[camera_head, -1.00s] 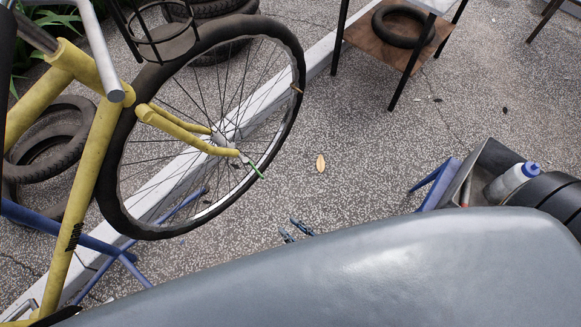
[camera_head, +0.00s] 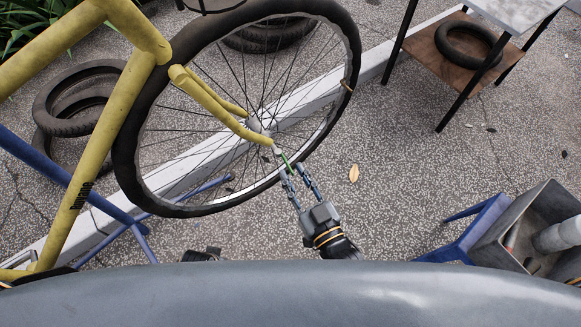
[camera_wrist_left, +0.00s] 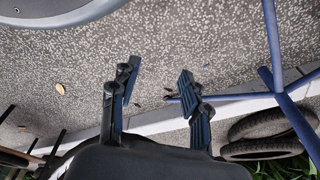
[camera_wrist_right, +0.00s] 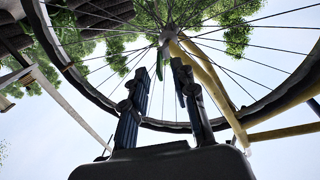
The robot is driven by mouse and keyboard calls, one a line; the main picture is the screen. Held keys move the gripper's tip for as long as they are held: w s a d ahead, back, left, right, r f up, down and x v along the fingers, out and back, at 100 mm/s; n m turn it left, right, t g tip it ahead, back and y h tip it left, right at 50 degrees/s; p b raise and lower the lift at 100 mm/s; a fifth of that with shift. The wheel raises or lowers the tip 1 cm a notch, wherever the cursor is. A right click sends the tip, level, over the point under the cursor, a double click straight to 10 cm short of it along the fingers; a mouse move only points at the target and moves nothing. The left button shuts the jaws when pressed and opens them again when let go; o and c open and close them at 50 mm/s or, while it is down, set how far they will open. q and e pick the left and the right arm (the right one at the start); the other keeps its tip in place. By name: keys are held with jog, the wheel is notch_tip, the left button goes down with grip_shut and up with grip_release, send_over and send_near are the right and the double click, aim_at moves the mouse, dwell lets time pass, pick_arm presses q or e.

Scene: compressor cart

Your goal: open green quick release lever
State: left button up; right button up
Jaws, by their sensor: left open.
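The green quick release lever (camera_head: 287,162) sits at the hub of the bicycle's wheel, at the end of the yellow fork (camera_head: 213,105). My right gripper (camera_head: 292,171) reaches up to it, with its fingertips beside the lever's free end. In the right wrist view the lever (camera_wrist_right: 160,64) stands between the two spread fingertips of this gripper (camera_wrist_right: 160,70); I cannot tell whether either finger touches it. My left gripper (camera_wrist_left: 158,76) is open and empty over the paving in the left wrist view. In the head view, only a small dark part of the left arm shows.
The spoked wheel (camera_head: 122,163) and a blue stand (camera_head: 142,241) are close to the right gripper. A blue-legged grey bin (camera_head: 500,232) stands at right. A table with a tyre (camera_head: 468,46) is at upper right. Paving around the leaf (camera_head: 353,173) is clear.

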pick_arm(q)
jog(key=shift+w+r, duration=0.2)
jog(key=shift+r, duration=0.2)
pick_arm(e)
jog(key=shift+x, duration=1.35)
grip_shut()
pick_arm(q)
jog(key=shift+w+d+r, duration=0.1)
jog(key=shift+w+r, duration=0.3)
jog(key=shift+r, duration=0.1)
pick_arm(e)
jog(key=n+g+y, duration=0.2)
jog(key=w+d+n+y, duration=0.1)
jog(key=y, duration=0.1)
jog(key=shift+g, duration=0.4)
pick_arm(q)
jog(key=shift+s, duration=0.1)
